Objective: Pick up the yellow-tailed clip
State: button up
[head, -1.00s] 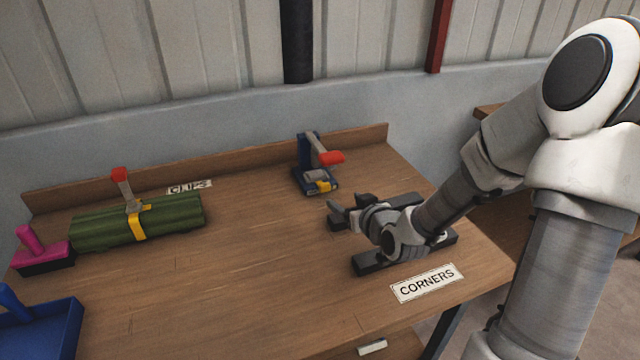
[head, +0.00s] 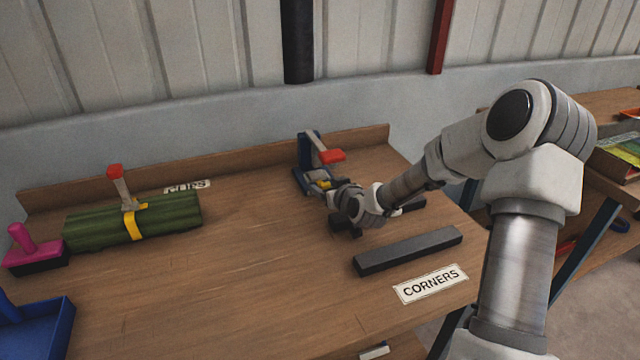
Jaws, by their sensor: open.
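A small yellow piece (head: 323,184), which looks like the tail of the clip, shows at the foot of a blue stand (head: 306,165) with a red-ended lever (head: 332,156). The stand is at the back of the wooden table. My gripper (head: 330,192) is open right beside the yellow piece, at its lower right. The hand covers part of the stand's base and most of the grey clip body. I cannot tell whether the fingers are around the clip or touching it.
A green bundle (head: 170,216) with a yellow band and red-topped lever lies left. A pink-handled block (head: 35,250) and blue tray (head: 50,325) are farther left. A dark bar (head: 410,251) lies by the CORNERS label (head: 432,284); another is partly under my arm. The middle table (head: 240,265) is clear.

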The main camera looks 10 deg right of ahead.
jog(key=shift+w, duration=0.25)
grip_shut()
jog(key=shift+r, duration=0.1)
dwell(0.3)
